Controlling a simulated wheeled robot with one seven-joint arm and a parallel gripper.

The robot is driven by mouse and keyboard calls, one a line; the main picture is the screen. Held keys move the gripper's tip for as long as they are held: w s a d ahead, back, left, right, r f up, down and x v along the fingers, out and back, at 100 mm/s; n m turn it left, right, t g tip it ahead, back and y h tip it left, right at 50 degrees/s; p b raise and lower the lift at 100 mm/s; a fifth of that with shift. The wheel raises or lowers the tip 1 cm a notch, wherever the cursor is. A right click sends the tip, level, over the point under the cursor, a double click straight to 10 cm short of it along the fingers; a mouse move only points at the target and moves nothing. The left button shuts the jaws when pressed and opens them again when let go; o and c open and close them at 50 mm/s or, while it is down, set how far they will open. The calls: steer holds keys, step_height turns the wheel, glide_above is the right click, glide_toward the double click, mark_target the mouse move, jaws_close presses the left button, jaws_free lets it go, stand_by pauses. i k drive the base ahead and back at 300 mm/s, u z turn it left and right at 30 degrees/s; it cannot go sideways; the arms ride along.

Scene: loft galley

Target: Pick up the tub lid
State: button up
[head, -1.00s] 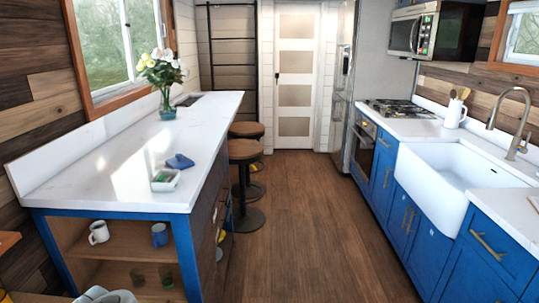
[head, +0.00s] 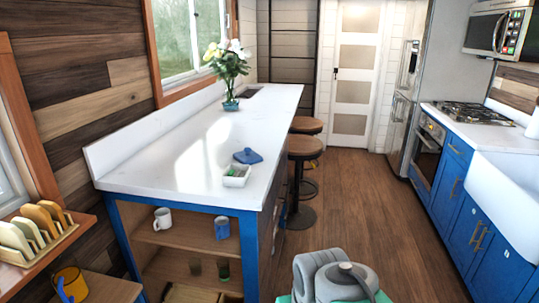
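A blue lid (head: 247,156) with a small raised part on top lies on the white counter, which I take to be the tub lid. It sits just behind a small white tub (head: 237,176) that is open and has something green inside. Grey rounded links of my own arm show at the bottom of the head view, right of the counter's near end. My gripper's fingers do not show, and the arm is well apart from the lid.
The white counter (head: 180,172) is mostly bare, with a flower vase (head: 230,75) farther back. Mugs stand on the shelf (head: 185,237) below. Stools (head: 304,147) line its right side. A plate rack (head: 45,240) is at left. The wooden floor (head: 385,210) is open.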

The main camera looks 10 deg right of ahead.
mark_target(248, 157)
steer(key=z, duration=1)
steer(key=i, duration=3.25)
steer(key=u, duration=5.35)
